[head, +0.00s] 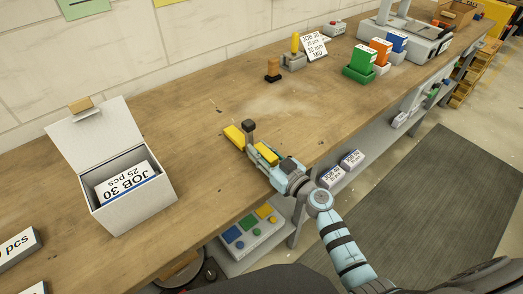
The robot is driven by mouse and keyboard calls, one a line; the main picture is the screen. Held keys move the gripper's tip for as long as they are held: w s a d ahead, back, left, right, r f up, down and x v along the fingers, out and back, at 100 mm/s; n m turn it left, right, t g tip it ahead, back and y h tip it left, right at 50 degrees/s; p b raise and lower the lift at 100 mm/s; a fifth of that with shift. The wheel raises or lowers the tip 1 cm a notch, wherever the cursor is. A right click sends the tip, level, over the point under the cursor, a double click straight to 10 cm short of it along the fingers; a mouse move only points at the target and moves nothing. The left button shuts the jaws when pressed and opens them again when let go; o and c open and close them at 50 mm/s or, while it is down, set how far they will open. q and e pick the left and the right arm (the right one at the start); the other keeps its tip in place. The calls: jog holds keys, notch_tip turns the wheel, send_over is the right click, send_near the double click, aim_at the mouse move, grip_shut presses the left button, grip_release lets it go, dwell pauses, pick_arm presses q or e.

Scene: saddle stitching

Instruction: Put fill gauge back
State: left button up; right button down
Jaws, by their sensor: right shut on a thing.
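My right gripper (254,147) reaches in from the lower right, over the front part of the bench. It is shut on a yellow bar-like piece (234,136), which I take to be the fill gauge. The yellow shows on both sides of a grey upright part with a dark block on top. Whether the piece touches the bench is hard to tell. A grey holder (293,62) with a yellow upright piece stands farther back, beside a JOB 30 card (314,46). My left gripper is not in view.
An open white box (150,204) with a JOB 30 label inside stands at the left. A small dark stand with an orange-brown top (273,70) is behind the gripper. Green, orange and blue boxes (360,58) stand at the back right. The bench between is mostly clear.

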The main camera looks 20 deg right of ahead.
jog(key=shift+f+b, duration=0.35)
jog(key=shift+f, duration=0.2)
jog(key=c, duration=1.2)
grip_release()
